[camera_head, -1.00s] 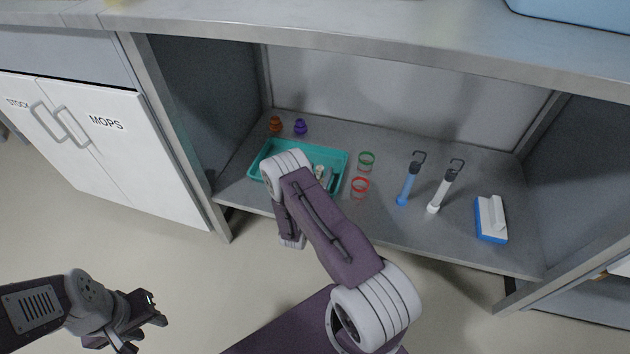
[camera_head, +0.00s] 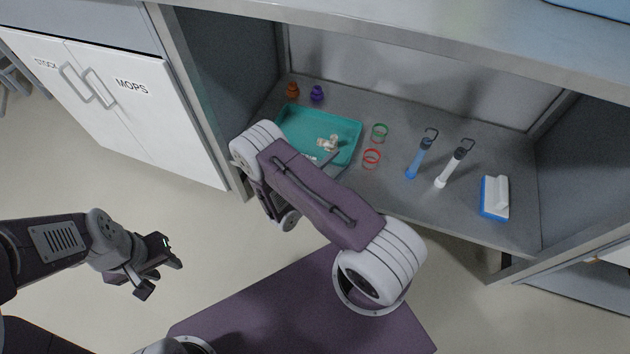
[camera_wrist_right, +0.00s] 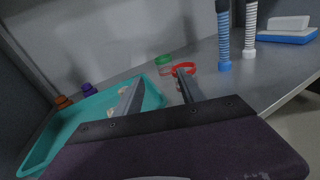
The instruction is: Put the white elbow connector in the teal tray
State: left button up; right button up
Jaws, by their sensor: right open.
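The teal tray (camera_head: 350,122) lies on the shelf at the left, with its near left part behind my right arm. A whitish piece that looks like the white elbow connector (camera_head: 328,142) lies inside it, towards the right side. In the right wrist view the tray (camera_wrist_right: 60,135) is at the left, and a small pale part of the piece (camera_wrist_right: 122,90) shows beside a finger. My right gripper (camera_wrist_right: 160,95) is open with nothing seen between its fingers, near the tray's right edge. My left gripper (camera_head: 163,270) is over the floor, far from the shelf; its jaw opening is unclear.
Orange (camera_head: 292,91) and purple (camera_head: 317,93) pieces stand behind the tray. The counter (camera_head: 440,45) overhangs the shelf.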

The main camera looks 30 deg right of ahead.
jog(key=s+a+r+m+g+y, duration=0.2)
jog(key=s+r+m+g+y, duration=0.1)
jog(key=s+m+g+y, duration=0.25)
jog(key=s+a+r+m+g+y, duration=0.1)
jog(key=s+r+m+g+y, duration=0.1)
jog(key=s+m+g, duration=0.45)
jog(key=w+a+r+m+t+y, duration=0.1)
jog(key=a+r+m+t+y, duration=0.3)
jog(key=a, duration=0.9)
jog(key=m+t+y, duration=0.3)
jog(key=m+y, duration=0.2)
jog(key=shift+w+r, duration=0.2)
